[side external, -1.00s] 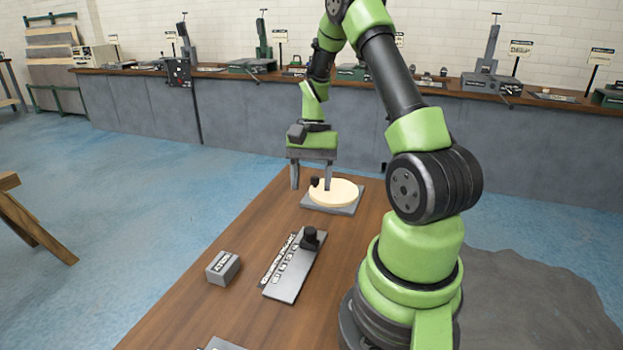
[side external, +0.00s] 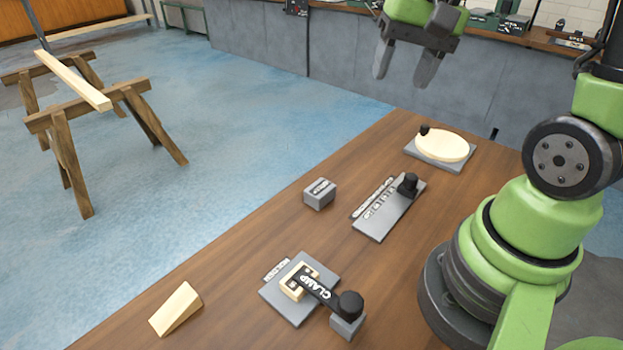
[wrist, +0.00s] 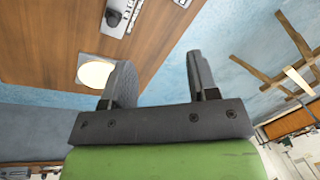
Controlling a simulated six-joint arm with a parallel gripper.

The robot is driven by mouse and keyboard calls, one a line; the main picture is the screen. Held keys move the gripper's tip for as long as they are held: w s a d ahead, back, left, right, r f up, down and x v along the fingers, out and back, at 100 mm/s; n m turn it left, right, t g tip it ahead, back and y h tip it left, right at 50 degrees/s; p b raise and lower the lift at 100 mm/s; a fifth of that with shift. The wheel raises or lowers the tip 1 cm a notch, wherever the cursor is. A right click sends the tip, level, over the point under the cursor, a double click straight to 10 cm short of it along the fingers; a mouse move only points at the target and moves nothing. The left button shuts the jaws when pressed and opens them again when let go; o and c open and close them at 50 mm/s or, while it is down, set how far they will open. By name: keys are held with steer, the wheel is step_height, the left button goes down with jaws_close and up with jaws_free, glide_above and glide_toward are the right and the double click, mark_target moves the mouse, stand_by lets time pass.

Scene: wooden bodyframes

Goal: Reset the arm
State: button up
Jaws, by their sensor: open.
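My gripper (side external: 405,62) is raised in the air at the top of the side external view, past the far end of the wooden table (side external: 250,250). Its two dark fingers are apart with nothing between them. In the wrist view my gripper (wrist: 163,80) is also open and empty. Below it is the round cream disc (side external: 441,145) with a black knob, on a grey square base at the table's far end. The disc also shows in the wrist view (wrist: 96,74), left of the fingers.
A grey plate with a black knob (side external: 385,215), a small grey labelled block (side external: 320,193), a clamp fixture (side external: 312,290) and a wooden wedge (side external: 176,309) stand on the table. Wooden sawhorses (side external: 75,130) stand on the blue floor at left. A workbench runs along the back.

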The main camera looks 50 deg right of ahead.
steer(key=s+a+r+n+t, duration=0.5)
steer(key=s+a+r, duration=0.1)
steer(key=a, duration=0.4)
steer(key=shift+s+n+y, duration=0.4)
steer(key=shift+s, duration=0.45)
steer(key=shift+c, duration=0.2)
stand_by(1.5)
